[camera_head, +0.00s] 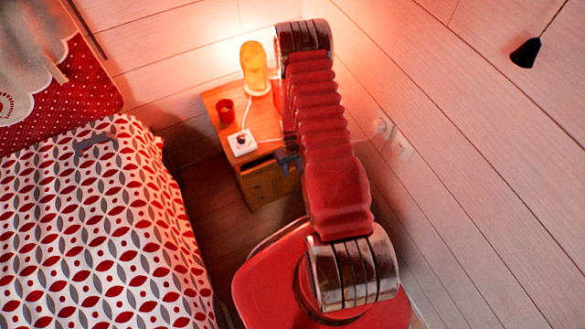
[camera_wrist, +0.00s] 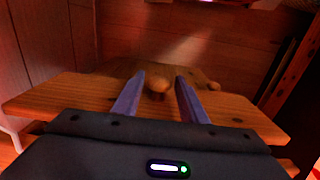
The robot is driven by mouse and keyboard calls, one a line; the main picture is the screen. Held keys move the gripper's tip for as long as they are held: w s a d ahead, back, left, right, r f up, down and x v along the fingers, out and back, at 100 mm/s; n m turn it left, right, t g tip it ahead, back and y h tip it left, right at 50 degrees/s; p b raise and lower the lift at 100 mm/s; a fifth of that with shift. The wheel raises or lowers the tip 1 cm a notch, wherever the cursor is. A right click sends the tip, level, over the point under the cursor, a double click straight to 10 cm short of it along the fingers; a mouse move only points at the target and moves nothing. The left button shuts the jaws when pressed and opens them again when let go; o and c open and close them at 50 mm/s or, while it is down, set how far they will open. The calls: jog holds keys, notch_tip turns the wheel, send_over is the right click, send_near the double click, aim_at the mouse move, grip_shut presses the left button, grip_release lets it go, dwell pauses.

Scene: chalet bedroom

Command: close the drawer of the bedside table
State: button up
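The wooden bedside table (camera_head: 222,98) stands against the wall in the head view. Its drawer (camera_head: 265,184) faces the front, with a dark gap above it; I cannot tell exactly how far out it is. My gripper (camera_head: 290,160) is at the table's front right, largely hidden behind my red arm. In the wrist view, my gripper (camera_wrist: 160,76) has its two purple-grey fingers apart. A round wooden knob (camera_wrist: 158,86) shows between them, with visible space on both sides. A wooden board (camera_wrist: 60,95) spans the view around the fingers; contact cannot be told.
A lit yellow lamp (camera_head: 255,68), a red cup (camera_head: 226,111) and a white socket box (camera_head: 241,142) with a cable are on the tabletop. A bed (camera_head: 95,235) stands at left, with bare floor (camera_head: 205,205) between. The plank wall (camera_head: 450,160) is close at right.

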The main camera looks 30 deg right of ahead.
grip_shut()
dwell(0.4)
